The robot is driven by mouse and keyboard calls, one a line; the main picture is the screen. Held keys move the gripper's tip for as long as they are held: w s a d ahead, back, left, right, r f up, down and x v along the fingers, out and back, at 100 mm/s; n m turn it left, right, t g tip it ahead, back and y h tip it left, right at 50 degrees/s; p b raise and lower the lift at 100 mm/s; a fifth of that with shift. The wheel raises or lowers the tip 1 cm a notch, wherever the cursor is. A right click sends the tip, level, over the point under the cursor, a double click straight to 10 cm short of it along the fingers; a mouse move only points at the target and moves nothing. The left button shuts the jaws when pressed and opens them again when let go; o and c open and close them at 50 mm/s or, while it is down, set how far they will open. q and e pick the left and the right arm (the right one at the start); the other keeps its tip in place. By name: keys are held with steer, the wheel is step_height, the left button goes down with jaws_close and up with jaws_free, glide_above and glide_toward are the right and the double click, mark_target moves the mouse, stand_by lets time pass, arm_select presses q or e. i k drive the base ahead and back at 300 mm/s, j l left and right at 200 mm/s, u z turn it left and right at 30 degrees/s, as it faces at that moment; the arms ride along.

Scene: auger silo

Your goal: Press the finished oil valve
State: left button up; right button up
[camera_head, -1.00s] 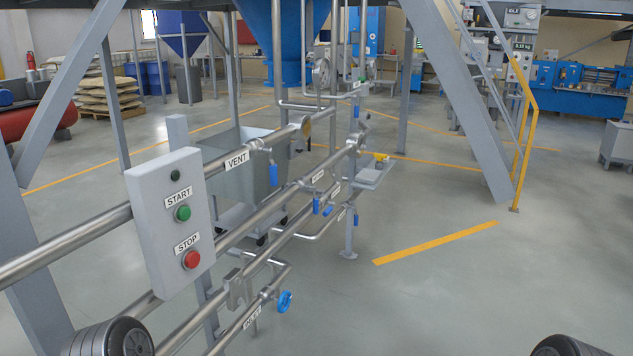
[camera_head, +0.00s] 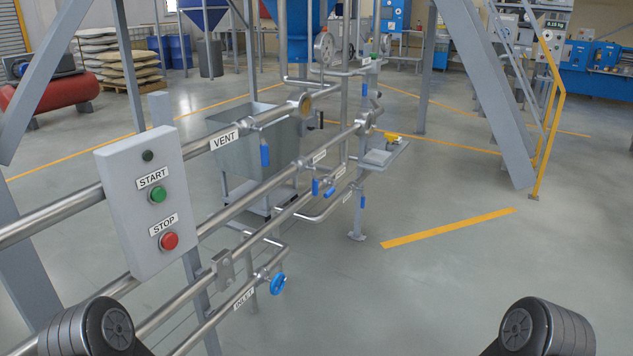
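Several valves sit on the grey pipe rack, and none has a label that I can read as finished oil. A blue lever (camera_head: 264,155) hangs beside the VENT label (camera_head: 225,139). Two more blue levers (camera_head: 316,187) sit close together on the middle pipes, near small labels (camera_head: 320,156) too small to read. Another blue lever (camera_head: 362,202) hangs on the post to their right. Neither gripper is in view; only dark rounded parts of my arms show at the bottom corners.
A grey control box (camera_head: 145,200) with a green START button (camera_head: 157,195) and a red STOP button (camera_head: 168,241) stands at the left front. A grey bin (camera_head: 226,160) is behind the pipes. Stairs with a yellow rail (camera_head: 550,130) stand at right. The right floor is clear.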

mark_target(327, 194)
steer(key=i+l+u, duration=0.1)
steer(key=u, duration=0.35)
steer(key=i+l+u, duration=0.15)
steer(key=u, duration=0.3)
steer(key=l+u, duration=0.15)
steer(key=u, duration=0.25)
steer(key=i+l+u, duration=0.25)
steer(key=l, duration=0.6)
steer(key=i+l+u, duration=0.25)
steer(key=l, duration=0.65)
steer(key=l+u, duration=0.25)
steer(key=l, duration=1.5)
